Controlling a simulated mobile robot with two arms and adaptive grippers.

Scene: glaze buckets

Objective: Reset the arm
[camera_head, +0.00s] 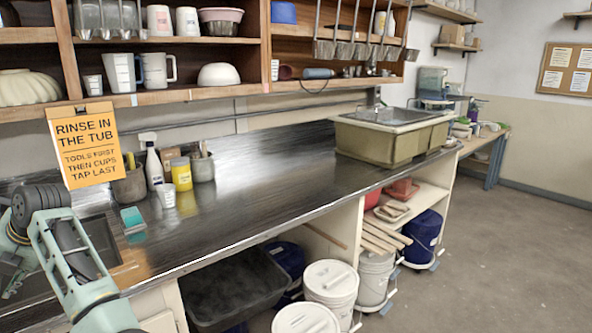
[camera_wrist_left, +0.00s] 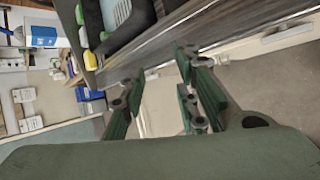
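My left arm shows at the lower left in the head view, with a dark round joint and pale green links, over the left end of the dark counter (camera_head: 265,185). Its fingers cannot be made out there. In the left wrist view my left gripper (camera_wrist_left: 160,80) has its two green fingers spread apart, with nothing between them. The counter edge and the floor lie beyond the fingers in that tilted view. My right arm and right gripper are in neither view.
A white spray bottle (camera_head: 153,165), a yellow cup (camera_head: 181,177), a white cup (camera_head: 166,195) and a teal-topped box (camera_head: 133,220) stand near my left arm. An orange sign (camera_head: 87,145) hangs above. A tub (camera_head: 390,140) sits farther right. Lidded buckets (camera_head: 331,284) stand below; the floor at right is clear.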

